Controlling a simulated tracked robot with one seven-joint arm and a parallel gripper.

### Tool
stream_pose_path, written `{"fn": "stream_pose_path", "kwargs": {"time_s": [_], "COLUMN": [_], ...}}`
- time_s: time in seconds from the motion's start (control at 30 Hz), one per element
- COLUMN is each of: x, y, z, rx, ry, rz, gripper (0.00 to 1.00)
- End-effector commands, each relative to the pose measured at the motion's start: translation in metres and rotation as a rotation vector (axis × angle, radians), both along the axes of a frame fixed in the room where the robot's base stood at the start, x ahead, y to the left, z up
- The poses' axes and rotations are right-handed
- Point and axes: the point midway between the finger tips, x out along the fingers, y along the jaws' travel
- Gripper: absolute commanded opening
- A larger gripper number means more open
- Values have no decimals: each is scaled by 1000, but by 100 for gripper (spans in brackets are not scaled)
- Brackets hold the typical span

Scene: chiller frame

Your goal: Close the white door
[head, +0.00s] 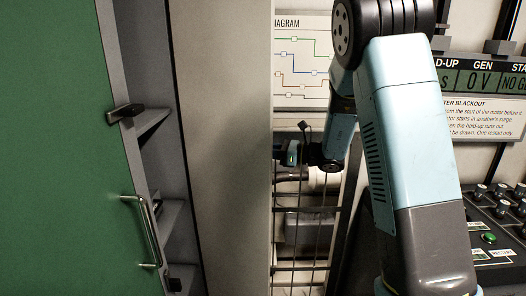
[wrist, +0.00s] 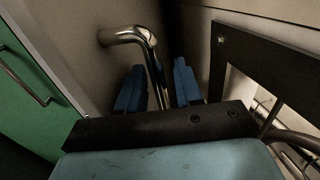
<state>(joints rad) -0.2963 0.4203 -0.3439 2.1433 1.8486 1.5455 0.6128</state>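The white door (head: 225,140) stands open in the head view as a tall off-white panel, left of the middle. My gripper (head: 287,154) is at its right edge, and its fingers are partly hidden there. In the wrist view, a bent metal handle (wrist: 152,62) comes off a pale panel (wrist: 85,55), which looks like the door's face. The two blue fingers of my gripper (wrist: 160,82) stand apart on either side of the handle bar. Gaps show beside the bar, so the fingers do not appear closed on it.
A green door (head: 60,150) with a metal handle (head: 147,232) fills the left, also seen in the wrist view (wrist: 25,95). A dark frame (wrist: 265,55) is close on the wrist view's right. Thin rails (head: 305,235) and a control panel (head: 500,235) lie to the right.

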Motion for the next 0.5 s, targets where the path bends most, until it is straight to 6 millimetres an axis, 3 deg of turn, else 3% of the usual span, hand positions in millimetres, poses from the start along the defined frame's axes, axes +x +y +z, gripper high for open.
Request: {"fn": "stream_pose_path", "kwargs": {"time_s": [0.37,0.5], "x": [0,0], "y": [0,0], "z": [0,0], "rx": [0,0], "ry": [0,0], "rz": [0,0], "gripper": [0,0]}}
